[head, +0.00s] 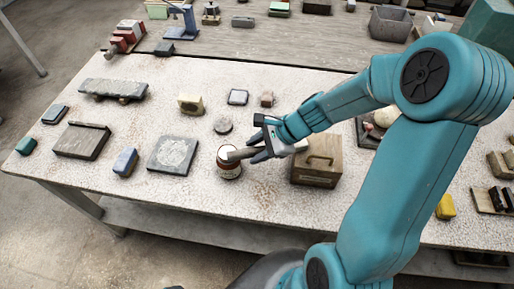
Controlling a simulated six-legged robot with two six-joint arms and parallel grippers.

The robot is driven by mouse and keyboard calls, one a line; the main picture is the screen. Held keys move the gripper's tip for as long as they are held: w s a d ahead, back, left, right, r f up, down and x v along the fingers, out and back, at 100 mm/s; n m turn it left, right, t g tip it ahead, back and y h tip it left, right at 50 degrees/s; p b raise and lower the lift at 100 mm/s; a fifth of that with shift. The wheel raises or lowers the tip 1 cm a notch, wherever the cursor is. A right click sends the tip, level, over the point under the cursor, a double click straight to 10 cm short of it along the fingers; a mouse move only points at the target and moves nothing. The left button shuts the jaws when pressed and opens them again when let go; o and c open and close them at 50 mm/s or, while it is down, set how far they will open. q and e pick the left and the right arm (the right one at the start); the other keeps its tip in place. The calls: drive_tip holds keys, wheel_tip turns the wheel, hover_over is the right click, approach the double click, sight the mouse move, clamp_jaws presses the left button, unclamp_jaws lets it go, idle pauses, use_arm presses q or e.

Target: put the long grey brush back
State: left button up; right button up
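My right gripper (256,147) is above the near middle of the speckled table, between a brown jar with a pale label (230,170) and a wooden box with a handle (316,168). Its dark fingers are around a short grey-brown bar (240,154), whose free end points left over the jar's top. I cannot tell whether this bar is the brush or whether it touches the jar. A long grey piece with brownish parts beneath (113,88) lies at the table's far left; it may be a brush. My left gripper is out of view.
A second table (290,40) stands behind. Bare tabletop lies along the front left edge.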

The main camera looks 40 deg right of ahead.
drive_tip(key=shift+o, duration=0.6)
drive_tip(key=shift+r, duration=0.1)
drive_tip(key=shift+r+p, duration=0.4)
drive_tip(key=shift+p, duration=0.05)
drive_tip(key=p+v, duration=0.1)
drive_tip(key=v, duration=1.1)
drive_tip(key=shift+p, duration=0.35)
drive_tip(key=shift+r, duration=0.1)
drive_tip(key=shift+s, duration=0.1)
